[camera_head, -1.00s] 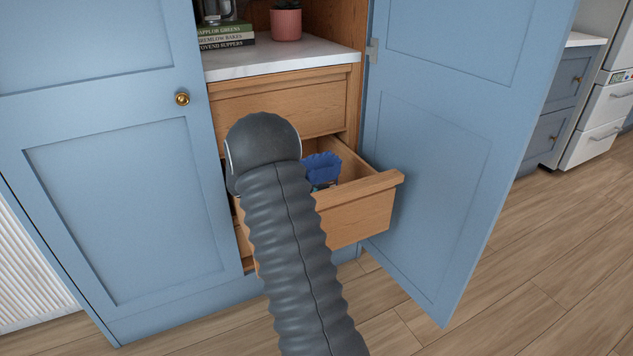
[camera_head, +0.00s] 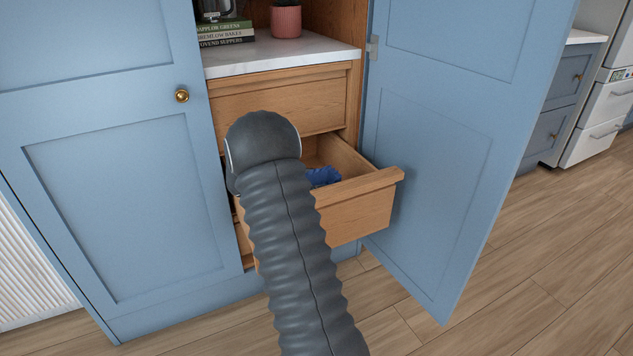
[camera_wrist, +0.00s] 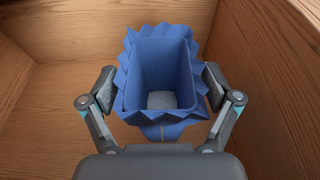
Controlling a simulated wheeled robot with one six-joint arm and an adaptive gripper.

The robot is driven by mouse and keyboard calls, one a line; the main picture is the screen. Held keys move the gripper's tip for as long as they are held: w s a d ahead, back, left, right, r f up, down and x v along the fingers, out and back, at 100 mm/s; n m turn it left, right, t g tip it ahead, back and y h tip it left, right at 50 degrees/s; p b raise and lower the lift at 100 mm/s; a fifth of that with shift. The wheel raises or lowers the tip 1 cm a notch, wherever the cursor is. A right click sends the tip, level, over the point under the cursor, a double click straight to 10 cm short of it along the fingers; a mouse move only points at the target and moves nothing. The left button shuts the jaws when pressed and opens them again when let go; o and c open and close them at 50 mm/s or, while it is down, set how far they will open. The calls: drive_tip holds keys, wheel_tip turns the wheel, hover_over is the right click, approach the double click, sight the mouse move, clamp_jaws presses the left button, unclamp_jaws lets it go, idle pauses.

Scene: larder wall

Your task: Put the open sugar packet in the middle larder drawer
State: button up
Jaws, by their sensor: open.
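The open sugar packet (camera_wrist: 160,118) is blue with a jagged, folded-out rim, and its mouth faces the wrist camera; a pale grey patch shows at its bottom. It is inside the pulled-out middle drawer (camera_head: 362,217), and a bit of the packet (camera_head: 323,177) shows above the drawer front in the head view. My gripper (camera_wrist: 160,95) is open, with one finger on each side of the packet. Small gaps seem to lie between the fingers and the packet. In the head view my arm hides the fingers and the drawer's left part.
The right cupboard door (camera_head: 430,160) stands open beside the drawer. The left door (camera_head: 110,200) is shut. A closed upper drawer (camera_head: 285,103) and a white shelf (camera_head: 280,56) with books (camera_head: 226,34) and a pink pot (camera_head: 286,21) are above. Bare drawer floor shows around the packet.

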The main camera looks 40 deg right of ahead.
drive_tip(key=r+v, duration=0.1)
drive_tip(key=v, duration=1.1)
